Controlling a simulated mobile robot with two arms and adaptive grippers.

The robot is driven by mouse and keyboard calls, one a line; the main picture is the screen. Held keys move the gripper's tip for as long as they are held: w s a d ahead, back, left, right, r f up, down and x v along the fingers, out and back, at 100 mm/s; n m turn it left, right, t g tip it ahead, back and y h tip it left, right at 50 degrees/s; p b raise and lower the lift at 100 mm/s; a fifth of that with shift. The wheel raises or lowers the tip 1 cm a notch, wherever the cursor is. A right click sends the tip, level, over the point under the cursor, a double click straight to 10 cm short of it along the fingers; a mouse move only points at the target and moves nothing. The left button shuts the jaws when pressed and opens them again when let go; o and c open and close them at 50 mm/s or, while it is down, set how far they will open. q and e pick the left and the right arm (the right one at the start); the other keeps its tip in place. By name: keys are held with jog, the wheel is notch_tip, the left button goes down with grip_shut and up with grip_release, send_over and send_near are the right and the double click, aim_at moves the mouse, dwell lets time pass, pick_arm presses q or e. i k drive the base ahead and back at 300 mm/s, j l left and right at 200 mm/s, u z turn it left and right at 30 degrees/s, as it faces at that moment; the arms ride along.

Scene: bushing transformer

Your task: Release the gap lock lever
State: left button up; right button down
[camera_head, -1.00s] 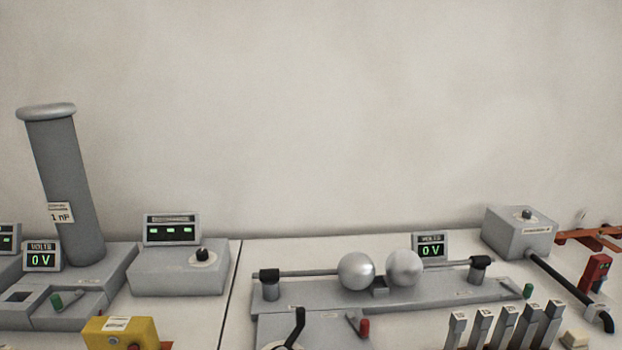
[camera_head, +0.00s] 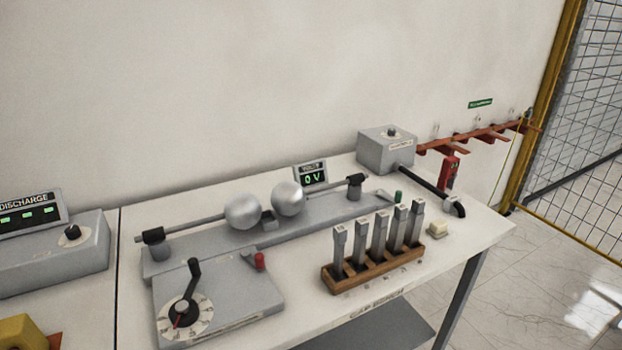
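The sphere gap stands on a grey base in the middle of the table. Its two silver spheres, the left one (camera_head: 243,211) and the right one (camera_head: 288,198), sit close together on horizontal rods. In front is a grey box (camera_head: 235,300) with a round dial (camera_head: 185,318) and a black crank handle (camera_head: 194,270). A small lever with a red knob (camera_head: 260,261) stands at the back right of this box; I cannot read whether it is the gap lock lever. A green knob (camera_head: 398,196) is at the base's right end. Neither gripper shows.
A wooden rack (camera_head: 372,268) holds several grey upright blocks in front of the base. A display (camera_head: 312,177) reads 0 V. A grey box (camera_head: 386,149) and a red device (camera_head: 449,173) stand at the back right. The table ends at right; open floor and a mesh fence (camera_head: 580,110) lie beyond.

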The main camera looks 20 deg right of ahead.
aim_at(258, 262)
jog(key=k+u, duration=0.1)
jog(key=k, duration=0.85)
jog(key=j, duration=0.1)
